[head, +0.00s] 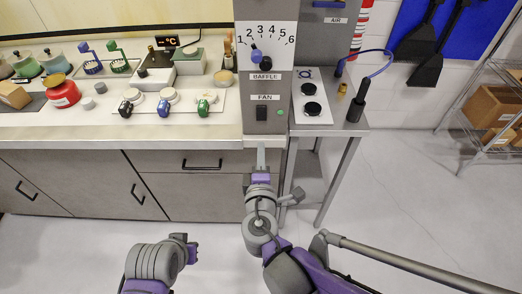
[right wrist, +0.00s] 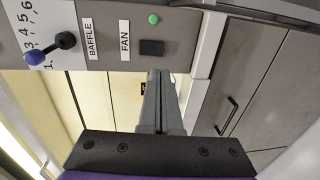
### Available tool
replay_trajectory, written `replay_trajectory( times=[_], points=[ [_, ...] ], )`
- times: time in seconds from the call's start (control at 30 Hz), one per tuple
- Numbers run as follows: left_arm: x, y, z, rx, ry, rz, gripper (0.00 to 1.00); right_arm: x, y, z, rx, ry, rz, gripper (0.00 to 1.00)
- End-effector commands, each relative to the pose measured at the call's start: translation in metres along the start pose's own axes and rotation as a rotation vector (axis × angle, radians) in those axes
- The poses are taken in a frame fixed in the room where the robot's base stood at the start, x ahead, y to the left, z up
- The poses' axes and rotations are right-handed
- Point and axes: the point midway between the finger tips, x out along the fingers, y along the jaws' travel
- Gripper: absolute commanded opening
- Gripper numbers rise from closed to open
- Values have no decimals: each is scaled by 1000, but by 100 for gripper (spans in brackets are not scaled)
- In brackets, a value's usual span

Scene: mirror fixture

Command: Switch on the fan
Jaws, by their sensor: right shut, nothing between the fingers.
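The fan switch (head: 262,113) is a small black rocker under the FAN label (head: 264,97) on the grey control column. It also shows in the right wrist view (right wrist: 152,47). A small round light (head: 280,112) beside it shows green, also in the right wrist view (right wrist: 153,18). My right gripper (head: 261,150) is shut and empty, just below the switch in the head view. In the right wrist view its fingertips (right wrist: 158,76) point at the column near the switch, with a small gap in the picture. My left gripper (head: 192,249) is low, away from the column; its jaws are unclear.
Above the switch is the baffle lever (head: 256,55) with a blue knob and a numbered scale. The counter (head: 190,122) on the left holds colored valves, pots and a red container (head: 62,92). A steel side table (head: 325,127) with a black-handled tool stands right. The floor in front is open.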

Motion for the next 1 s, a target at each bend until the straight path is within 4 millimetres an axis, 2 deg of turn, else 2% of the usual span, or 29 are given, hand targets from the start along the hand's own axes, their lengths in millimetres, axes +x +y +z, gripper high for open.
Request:
replay_trajectory(
  times=[0.1, 0.3, 0.5, 0.7, 1.0],
  points=[
    [1, 0, 1, 0, -1, 0, 0, 28, 0, 1, 0, -5, 0, 0],
    [2, 0, 1, 0, -1, 0, 0, 70, 0, 1, 1, -3, 0, 0],
    [2, 0, 1, 0, -1, 0, 0, 98, 0, 1, 0, -2, 0, 0],
    [1, 0, 1, 0, -1, 0, 0, 108, 0, 0, 0, 0, 0, 0],
    [1, 0, 1, 0, -1, 0, 0, 109, 0, 0, 1, 0, 0, 0]
  ],
)
